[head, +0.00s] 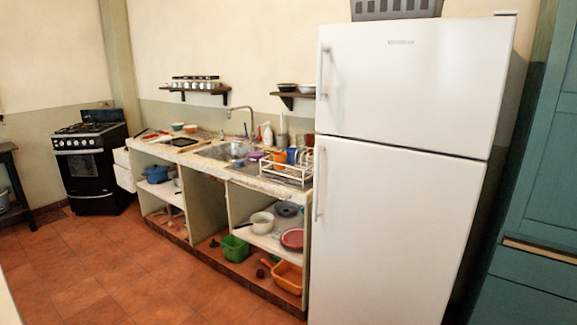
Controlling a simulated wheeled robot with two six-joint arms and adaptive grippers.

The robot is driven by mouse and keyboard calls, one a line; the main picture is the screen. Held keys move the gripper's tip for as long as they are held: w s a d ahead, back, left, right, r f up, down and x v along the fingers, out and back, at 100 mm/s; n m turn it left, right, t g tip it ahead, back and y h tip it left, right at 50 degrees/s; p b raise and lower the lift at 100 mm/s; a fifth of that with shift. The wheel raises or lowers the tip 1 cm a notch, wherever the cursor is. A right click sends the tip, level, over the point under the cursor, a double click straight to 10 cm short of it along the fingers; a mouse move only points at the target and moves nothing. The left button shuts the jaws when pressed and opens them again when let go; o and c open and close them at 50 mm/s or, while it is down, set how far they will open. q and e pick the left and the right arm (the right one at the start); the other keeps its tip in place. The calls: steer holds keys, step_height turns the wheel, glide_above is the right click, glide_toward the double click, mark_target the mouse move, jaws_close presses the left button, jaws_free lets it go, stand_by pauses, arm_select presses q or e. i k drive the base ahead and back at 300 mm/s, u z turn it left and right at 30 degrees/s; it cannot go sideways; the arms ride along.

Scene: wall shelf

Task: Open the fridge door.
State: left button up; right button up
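A tall white fridge stands at the right of the middle in the head view. It has an upper freezer door (415,90) and a larger lower door (395,240), and both look shut. A vertical handle (323,72) is on the left edge of the upper door. Another vertical handle (320,185) is on the left edge of the lower door, near its top. Neither of my grippers shows in the head view.
A counter with a sink (232,150) and open shelves of pots and tubs runs left of the fridge. A black stove (92,165) stands at the far left. A teal cabinet (540,170) stands right of the fridge. The tiled floor (120,270) at the front left is clear.

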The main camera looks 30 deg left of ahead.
mark_target(392, 225)
steer(key=u, duration=0.5)
steer(key=i, duration=0.9)
steer(key=u, duration=0.1)
